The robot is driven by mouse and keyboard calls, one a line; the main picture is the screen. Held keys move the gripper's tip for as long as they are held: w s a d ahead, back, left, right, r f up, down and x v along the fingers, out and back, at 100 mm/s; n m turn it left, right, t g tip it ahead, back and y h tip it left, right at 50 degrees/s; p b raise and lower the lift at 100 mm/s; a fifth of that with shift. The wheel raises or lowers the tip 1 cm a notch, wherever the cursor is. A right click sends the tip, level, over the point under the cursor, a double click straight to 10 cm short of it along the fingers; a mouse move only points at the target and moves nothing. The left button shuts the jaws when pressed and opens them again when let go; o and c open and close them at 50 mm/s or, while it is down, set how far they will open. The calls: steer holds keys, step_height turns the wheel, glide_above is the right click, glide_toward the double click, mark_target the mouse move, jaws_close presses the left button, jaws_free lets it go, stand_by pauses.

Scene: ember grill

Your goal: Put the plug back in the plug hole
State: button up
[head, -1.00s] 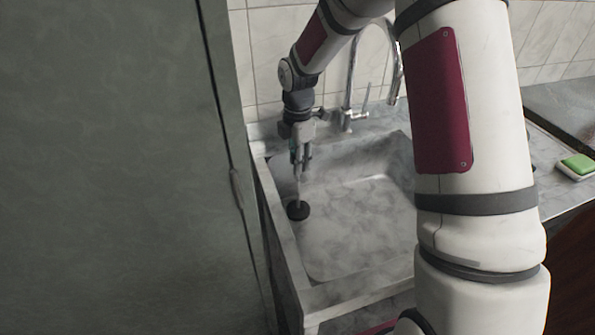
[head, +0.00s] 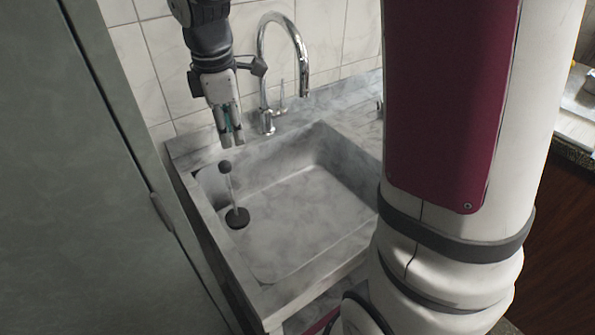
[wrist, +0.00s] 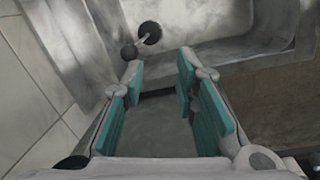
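The plug (head: 229,189) stands nearly upright in the back left corner of the sink basin (head: 300,205). It has a dark round knob on top, a thin pale stem and a dark disc at the bottom. The disc covers the spot beneath it, so I see no plug hole and cannot tell how the disc is seated. My gripper (head: 233,143) is above the knob, apart from it. In the wrist view my gripper (wrist: 160,64) has its teal-padded fingers spread with nothing between them. The plug (wrist: 139,43) shows beyond the fingertips there.
A chrome tap (head: 268,70) rises behind the sink, just right of my gripper. A tiled wall (head: 150,75) is behind it. A tall grey-green panel (head: 70,200) stands close on the left. The rest of the basin is empty.

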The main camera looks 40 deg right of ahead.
steer(key=s+r+m+t, duration=0.1)
steer(key=s+r+m, duration=0.2)
steer(key=s+m, duration=0.4)
steer(key=s+r+m+t, duration=0.2)
steer(key=s+m, duration=0.5)
steer(key=s, duration=1)
steer(key=shift+r+m+y, duration=0.3)
steer(key=shift+r+y, duration=0.1)
steer(key=shift+r, duration=0.05)
steer(key=shift+a, duration=0.1)
